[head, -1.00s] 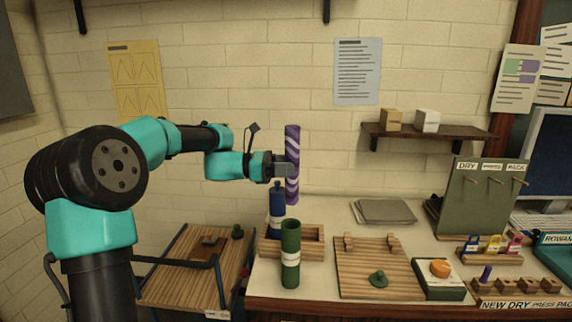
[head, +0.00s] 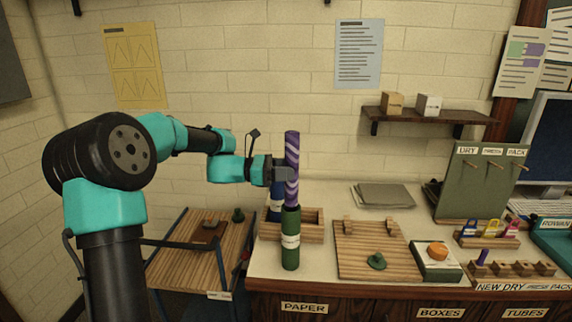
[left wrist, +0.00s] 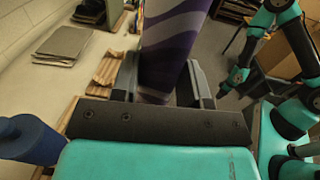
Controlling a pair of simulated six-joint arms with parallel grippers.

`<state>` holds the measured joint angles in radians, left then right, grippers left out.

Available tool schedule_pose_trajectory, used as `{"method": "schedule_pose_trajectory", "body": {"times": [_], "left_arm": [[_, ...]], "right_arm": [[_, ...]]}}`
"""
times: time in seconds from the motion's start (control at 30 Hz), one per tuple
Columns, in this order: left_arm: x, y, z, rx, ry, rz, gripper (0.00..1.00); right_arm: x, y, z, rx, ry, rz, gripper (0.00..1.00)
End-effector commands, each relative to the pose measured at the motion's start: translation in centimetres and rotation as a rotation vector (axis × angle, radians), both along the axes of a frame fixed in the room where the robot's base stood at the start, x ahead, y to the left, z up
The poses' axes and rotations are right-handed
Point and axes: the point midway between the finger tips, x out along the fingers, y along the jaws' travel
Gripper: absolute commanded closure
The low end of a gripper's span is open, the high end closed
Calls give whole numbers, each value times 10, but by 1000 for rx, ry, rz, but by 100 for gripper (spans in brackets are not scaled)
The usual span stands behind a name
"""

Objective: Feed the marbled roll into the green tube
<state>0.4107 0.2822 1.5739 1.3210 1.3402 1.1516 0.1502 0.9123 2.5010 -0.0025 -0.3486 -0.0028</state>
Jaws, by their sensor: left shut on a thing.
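The purple-and-lavender marbled roll (head: 292,150) stands upright in my left gripper (head: 285,174), which is shut around its middle. In the head view the roll's lower end meets the top of the green tube (head: 290,250); I cannot tell whether it is inside the mouth or just at it. The green tube is upright with a white band. In the left wrist view the roll (left wrist: 172,45) sits between the two dark fingers, and its lower end and the green tube are hidden. My right gripper (left wrist: 234,80) shows small at the right there, its jaws unclear.
A blue tube (head: 275,208) stands close behind the green one, partly hidden by the gripper. A wooden tray (head: 313,238) lies beside them. A slatted board (head: 350,265) with a green knob (head: 377,261) lies to the right. The counter near the grey folders (head: 384,196) is clear.

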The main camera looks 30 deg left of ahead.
Motion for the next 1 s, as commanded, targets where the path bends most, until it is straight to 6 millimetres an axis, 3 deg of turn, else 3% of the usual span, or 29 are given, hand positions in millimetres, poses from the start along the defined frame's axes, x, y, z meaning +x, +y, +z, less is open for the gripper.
{"method": "schedule_pose_trajectory", "body": {"times": [1.0], "left_arm": [[0, 0, -59, -3, 1, 0, 83]], "right_arm": [[0, 0, 0, 0, 0, 0, 57]]}}
